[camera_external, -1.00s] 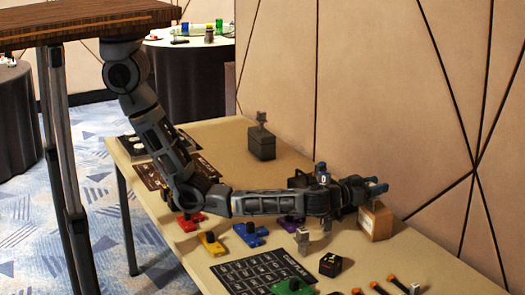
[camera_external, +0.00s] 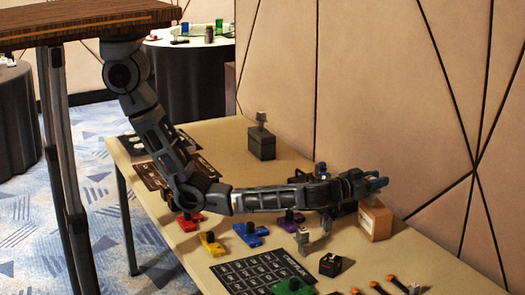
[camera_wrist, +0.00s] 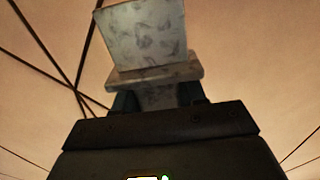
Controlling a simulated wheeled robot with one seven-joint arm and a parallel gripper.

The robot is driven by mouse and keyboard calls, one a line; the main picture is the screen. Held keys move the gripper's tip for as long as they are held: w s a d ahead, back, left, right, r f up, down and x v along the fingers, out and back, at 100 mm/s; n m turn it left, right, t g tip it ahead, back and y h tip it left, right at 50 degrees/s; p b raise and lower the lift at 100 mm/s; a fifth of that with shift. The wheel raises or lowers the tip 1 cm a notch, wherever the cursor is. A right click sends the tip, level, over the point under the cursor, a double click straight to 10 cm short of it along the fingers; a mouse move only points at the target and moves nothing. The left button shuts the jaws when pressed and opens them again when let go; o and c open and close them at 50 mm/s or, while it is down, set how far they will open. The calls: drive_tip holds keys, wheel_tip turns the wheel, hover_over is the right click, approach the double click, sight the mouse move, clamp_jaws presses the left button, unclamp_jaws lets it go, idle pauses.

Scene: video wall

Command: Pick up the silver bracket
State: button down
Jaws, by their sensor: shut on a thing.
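A scuffed silver bracket (camera_wrist: 148,38) fills the upper middle of the wrist view, with a wide block above a narrower neck. In the external view, my gripper (camera_external: 378,184) is at the table's right side, close to the wall and above or beside a wooden box (camera_external: 376,222). The held bracket cannot be made out there. Other silver pieces stand on a black box (camera_external: 261,118) and on the table (camera_external: 302,241).
The table (camera_external: 225,140) holds red (camera_external: 189,221), yellow (camera_external: 211,243), blue (camera_external: 250,234) and green (camera_external: 293,287) pieces, a black printed mat (camera_external: 250,272), a small black box (camera_external: 330,264) and several orange-tipped rods (camera_external: 378,288). The wall (camera_external: 420,100) rises close behind my gripper.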

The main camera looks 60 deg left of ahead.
drive_tip(key=s+d+r+b, duration=0.2)
drive_tip(key=s+d+r, duration=0.5)
drive_tip(key=s+r, duration=0.15)
hover_over(380, 205)
drive_tip(key=shift+d+f, duration=0.1)
drive_tip(key=shift+f, duration=5)
drive_tip(key=shift+f+b, duration=0.2)
drive_tip(key=shift+b, duration=0.2)
drive_tip(key=c, duration=0.6)
unclamp_jaws()
drive_tip(key=shift+c, duration=0.2)
drive_tip(key=shift+r, duration=0.1)
